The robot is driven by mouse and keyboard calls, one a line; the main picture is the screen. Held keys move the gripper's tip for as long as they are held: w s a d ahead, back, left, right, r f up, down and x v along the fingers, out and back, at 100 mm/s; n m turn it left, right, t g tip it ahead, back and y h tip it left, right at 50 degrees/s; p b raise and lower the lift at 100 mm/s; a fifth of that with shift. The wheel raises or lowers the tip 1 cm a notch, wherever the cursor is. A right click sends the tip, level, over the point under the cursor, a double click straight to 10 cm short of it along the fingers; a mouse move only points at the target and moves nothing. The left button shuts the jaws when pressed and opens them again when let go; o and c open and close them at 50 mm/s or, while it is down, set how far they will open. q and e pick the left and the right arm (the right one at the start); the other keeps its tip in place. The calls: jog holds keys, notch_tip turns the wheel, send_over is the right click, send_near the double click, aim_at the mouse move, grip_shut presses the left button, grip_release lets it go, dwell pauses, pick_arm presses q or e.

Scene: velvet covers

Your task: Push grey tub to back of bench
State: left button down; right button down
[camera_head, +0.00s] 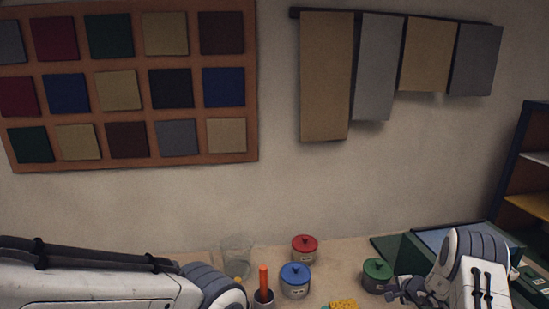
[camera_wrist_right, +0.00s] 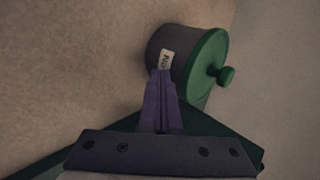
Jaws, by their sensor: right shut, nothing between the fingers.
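A grey tub with a green lid (camera_head: 377,275) stands on the bench, right of centre in the head view. In the right wrist view the same grey tub (camera_wrist_right: 168,42) shows its white label, with its green lid and knob toward the right. My right gripper (camera_head: 393,289) is shut and empty, its fingertips (camera_wrist_right: 163,76) at the label side of the tub. I cannot tell if they touch it. Grey tubs with a blue lid (camera_head: 295,282) and a red lid (camera_head: 304,249) stand to the left. My left arm enters from the left; its gripper is out of frame.
A glass jar (camera_head: 237,258) and a cup holding an orange stick (camera_head: 263,283) stand left of the tubs. A yellow item (camera_head: 343,304) lies at the front. A green box (camera_head: 412,252) stands right of the green-lidded tub. The wall (camera_head: 200,200) rises behind the bench.

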aim_at(384, 272)
jog(key=shift+w, duration=0.2)
jog(key=shift+w+a, duration=0.15)
jog(key=shift+w, duration=1.05)
jog(key=shift+w+a, duration=0.1)
jog(key=shift+w, duration=1.05)
jog(key=shift+w+a, duration=0.15)
jog(key=shift+w, duration=0.9)
jog(key=shift+v, duration=1.35)
jog(key=b+v, duration=0.1)
jog(key=v, duration=0.4)
jog(key=shift+b, duration=0.3)
jog(key=b+v, duration=0.1)
jog(key=v, duration=0.2)
jog(key=shift+s+r, duration=0.2)
jog(key=shift+s, duration=0.1)
